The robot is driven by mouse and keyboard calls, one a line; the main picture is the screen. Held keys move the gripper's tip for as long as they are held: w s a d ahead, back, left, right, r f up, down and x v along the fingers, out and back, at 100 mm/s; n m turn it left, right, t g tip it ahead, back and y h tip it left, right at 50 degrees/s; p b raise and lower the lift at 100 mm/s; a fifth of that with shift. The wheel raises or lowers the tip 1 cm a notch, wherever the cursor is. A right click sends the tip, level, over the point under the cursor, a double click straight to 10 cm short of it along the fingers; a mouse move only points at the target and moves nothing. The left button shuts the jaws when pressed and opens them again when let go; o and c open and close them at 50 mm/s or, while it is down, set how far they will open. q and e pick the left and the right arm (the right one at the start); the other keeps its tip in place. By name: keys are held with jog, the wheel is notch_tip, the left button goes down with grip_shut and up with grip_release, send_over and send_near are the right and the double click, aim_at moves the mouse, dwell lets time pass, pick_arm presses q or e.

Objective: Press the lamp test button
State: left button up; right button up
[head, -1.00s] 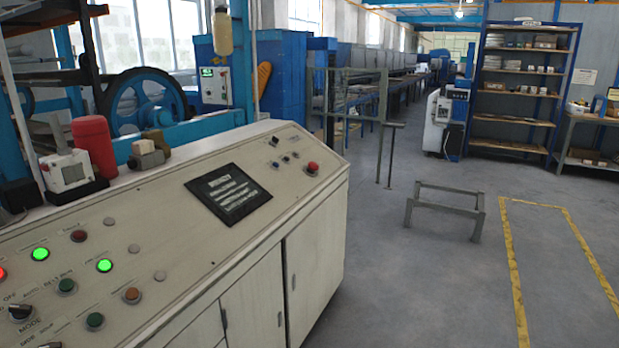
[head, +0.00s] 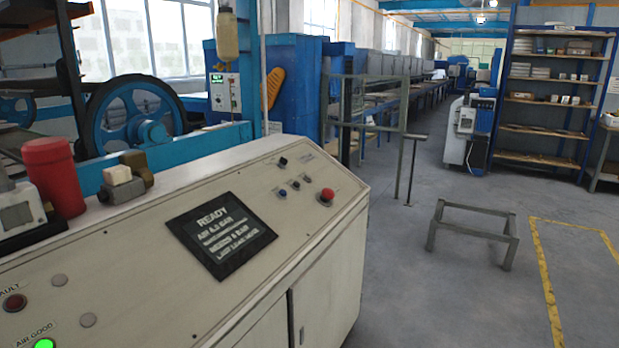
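The cream control console (head: 130,270) fills the lower left of the head view. Its dark screen (head: 220,235) reads "READY" with smaller lines below. The labels at the right end are too small to read, so I cannot tell which is the lamp test button. Neither gripper is in view.
A red cylinder (head: 53,176) and a small block-shaped fitting (head: 124,184) stand on the console's back ledge. A grey metal frame (head: 473,222) stands on the floor to the right. Open grey floor (head: 440,310) lies right of the console.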

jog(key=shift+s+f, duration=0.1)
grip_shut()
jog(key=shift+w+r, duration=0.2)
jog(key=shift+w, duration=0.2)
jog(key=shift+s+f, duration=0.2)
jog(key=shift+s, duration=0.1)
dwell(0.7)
